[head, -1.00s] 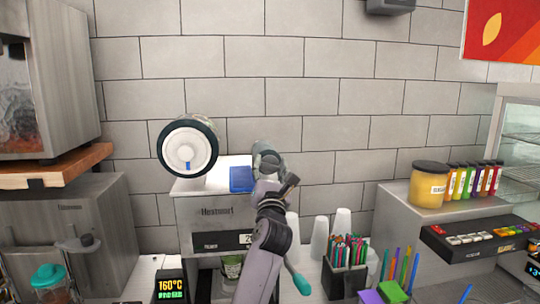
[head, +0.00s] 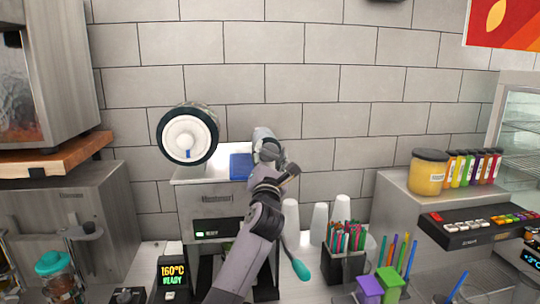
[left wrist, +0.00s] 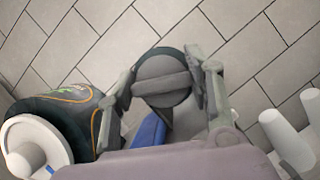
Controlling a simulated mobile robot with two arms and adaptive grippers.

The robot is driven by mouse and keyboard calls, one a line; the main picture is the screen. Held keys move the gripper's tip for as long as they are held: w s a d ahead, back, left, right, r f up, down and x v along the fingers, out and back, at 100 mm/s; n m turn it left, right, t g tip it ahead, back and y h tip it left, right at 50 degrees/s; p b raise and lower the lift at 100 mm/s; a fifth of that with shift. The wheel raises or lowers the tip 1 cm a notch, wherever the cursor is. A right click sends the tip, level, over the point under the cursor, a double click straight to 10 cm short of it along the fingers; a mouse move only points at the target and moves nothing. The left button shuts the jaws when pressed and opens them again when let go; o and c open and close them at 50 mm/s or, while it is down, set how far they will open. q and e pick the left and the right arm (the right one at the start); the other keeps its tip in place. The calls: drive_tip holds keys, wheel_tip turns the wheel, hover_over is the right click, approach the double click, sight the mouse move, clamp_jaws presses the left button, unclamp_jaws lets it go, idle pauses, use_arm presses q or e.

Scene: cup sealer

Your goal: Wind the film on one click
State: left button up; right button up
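The film roll (head: 188,137), a white-faced cylinder with a black rim and a small blue mark, sits on the left top of the grey sealing machine (head: 205,204). It also shows at the lower left of the left wrist view (left wrist: 35,148). My left gripper (head: 268,148) is at the machine's upper right, beside the blue block (head: 241,167). In the left wrist view, a round dark-rimmed knob (left wrist: 163,80) with a grey bar lies between the fingers of my left gripper (left wrist: 165,85). The fingers flank it closely; contact is unclear. My right gripper is out of view.
White cup stacks (head: 320,225), a straw holder (head: 345,262) and a green block (head: 389,281) stand right of my arm. A yellow jar (head: 428,172) is further right. Tiled wall (head: 335,60) closes the back.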

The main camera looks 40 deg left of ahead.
use_arm(q)
drive_tip(key=shift+o, duration=0.7)
drive_tip(key=shift+w, duration=0.1)
drive_tip(key=shift+s+d+f, duration=0.2)
drive_tip(key=shift+s+d, duration=0.05)
drive_tip(key=shift+s, duration=0.05)
drive_tip(key=v, duration=1.1)
drive_tip(key=shift+s, duration=0.15)
